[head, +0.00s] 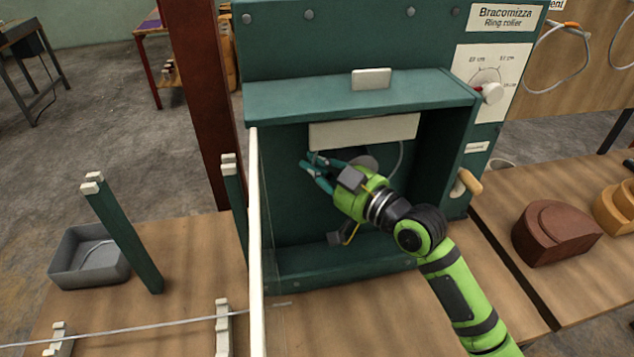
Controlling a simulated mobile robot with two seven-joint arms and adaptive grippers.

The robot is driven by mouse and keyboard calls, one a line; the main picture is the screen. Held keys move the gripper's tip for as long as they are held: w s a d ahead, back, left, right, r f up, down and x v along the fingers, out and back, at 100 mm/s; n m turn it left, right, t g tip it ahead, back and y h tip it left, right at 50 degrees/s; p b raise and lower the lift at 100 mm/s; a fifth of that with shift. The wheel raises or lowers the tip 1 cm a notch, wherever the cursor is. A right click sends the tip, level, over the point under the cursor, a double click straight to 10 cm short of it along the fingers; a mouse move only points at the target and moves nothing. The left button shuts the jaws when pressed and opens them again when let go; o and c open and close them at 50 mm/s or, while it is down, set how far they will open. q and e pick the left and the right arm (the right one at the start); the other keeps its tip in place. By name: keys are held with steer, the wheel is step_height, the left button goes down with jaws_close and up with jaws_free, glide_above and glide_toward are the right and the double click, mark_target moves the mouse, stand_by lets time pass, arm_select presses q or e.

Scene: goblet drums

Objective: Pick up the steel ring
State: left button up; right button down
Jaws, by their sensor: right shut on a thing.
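The steel ring (402,157) shows only as a thin grey arc inside the open bay of the green ring roller (360,95). My arm, gripper and the pale plate hide most of it. My right gripper (309,168) is inside the bay, reaching in from the lower right, with its fingers pointing left. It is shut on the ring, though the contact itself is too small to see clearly. My left gripper is not in view.
A pale plate (364,131) hangs across the bay's top. A clear guard with a white edge (256,230) stands at the bay's left. A steel rod (150,327) lies on white supports. A grey bin (88,262) is left; brown blocks (553,235) are right.

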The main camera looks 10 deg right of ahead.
steer(key=s+r+p, duration=0.1)
steer(key=s+p, duration=0.7)
steer(key=s, duration=1.1)
steer(key=shift+s+r, duration=0.15)
steer(key=shift+s, duration=0.15)
